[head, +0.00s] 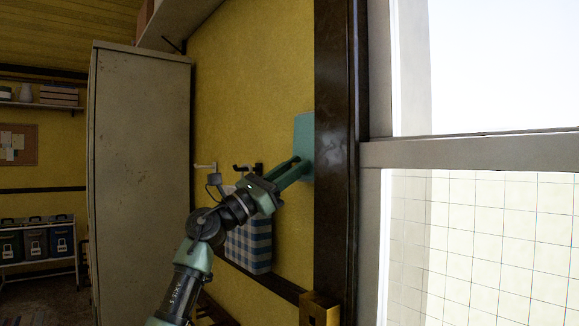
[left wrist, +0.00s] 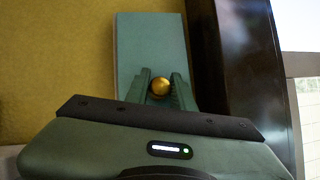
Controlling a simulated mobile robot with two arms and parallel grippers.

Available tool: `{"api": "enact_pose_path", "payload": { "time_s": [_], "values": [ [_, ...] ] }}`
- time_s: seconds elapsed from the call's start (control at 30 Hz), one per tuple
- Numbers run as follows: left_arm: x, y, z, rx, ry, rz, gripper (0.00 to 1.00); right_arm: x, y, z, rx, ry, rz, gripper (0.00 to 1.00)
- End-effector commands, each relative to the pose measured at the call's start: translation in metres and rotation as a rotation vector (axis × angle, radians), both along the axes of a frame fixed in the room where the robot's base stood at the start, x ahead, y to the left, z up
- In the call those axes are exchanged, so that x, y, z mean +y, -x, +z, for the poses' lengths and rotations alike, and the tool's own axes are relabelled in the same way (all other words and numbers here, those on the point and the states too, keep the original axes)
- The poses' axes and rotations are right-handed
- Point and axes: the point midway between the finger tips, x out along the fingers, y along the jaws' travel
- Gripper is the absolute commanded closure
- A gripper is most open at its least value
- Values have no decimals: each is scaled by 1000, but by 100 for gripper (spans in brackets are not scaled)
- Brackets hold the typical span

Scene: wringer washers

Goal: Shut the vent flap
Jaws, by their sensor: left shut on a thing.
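The vent flap is a flat teal panel (head: 304,130) on the yellow wall, beside the dark window post, which covers its right part in the head view. In the left wrist view the flap (left wrist: 150,45) is upright, with a round brass knob (left wrist: 161,86) near its lower part. My left gripper (head: 300,166) reaches the flap from the lower left. In the left wrist view its fingers (left wrist: 161,77) are shut on the knob, one on each side. I cannot tell how far the flap stands from the wall. My right gripper is not in view.
The dark post (head: 337,150) and a bright window (head: 480,230) stand right of the flap. Wall hooks (head: 245,168) and a blue checked cloth (head: 250,247) are close to my left arm. A tall grey cabinet (head: 140,180) stands to the left.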

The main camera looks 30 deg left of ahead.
Motion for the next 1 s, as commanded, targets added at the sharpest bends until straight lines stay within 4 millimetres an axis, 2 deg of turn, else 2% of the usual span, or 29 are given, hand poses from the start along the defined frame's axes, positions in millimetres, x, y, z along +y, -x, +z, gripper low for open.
{"api": "enact_pose_path", "payload": {
  "time_s": [0.03, 0.4, 0.43, 0.5, 1.0],
  "values": [
    [-3, -4, -5, 13, -2, -6, 100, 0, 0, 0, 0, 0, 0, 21],
    [-4, -5, -7, 16, -3, -9, 100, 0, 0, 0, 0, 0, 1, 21],
    [-4, -5, -7, 16, -3, -9, 71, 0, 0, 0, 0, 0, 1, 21],
    [-4, -4, -7, 16, -3, -9, 55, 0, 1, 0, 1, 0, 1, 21],
    [-2, -2, -3, 7, -1, -3, 55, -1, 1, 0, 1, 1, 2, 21]
  ]
}}
